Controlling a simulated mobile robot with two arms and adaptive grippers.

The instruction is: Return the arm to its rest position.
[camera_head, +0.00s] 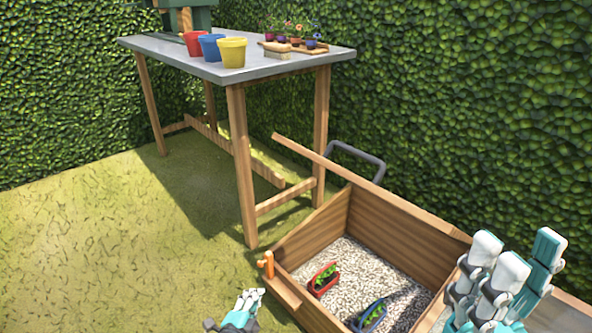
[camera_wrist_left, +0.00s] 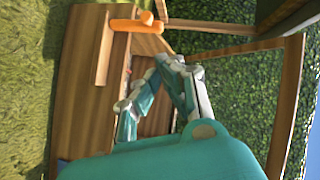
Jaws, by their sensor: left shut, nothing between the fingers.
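My left gripper (camera_head: 252,296) is low at the bottom of the head view, over the grass just left of the wooden cart. In the left wrist view its fingers (camera_wrist_left: 170,62) come together at the tips with nothing between them. My right gripper (camera_head: 515,258) is at the lower right of the head view, fingers pointing up and spread apart, with no object seen in it. It overlaps the cart's right side in the picture.
A table (camera_head: 285,69) with pots stands behind. Open grass (camera_head: 110,240) lies left; hedges close the back and right.

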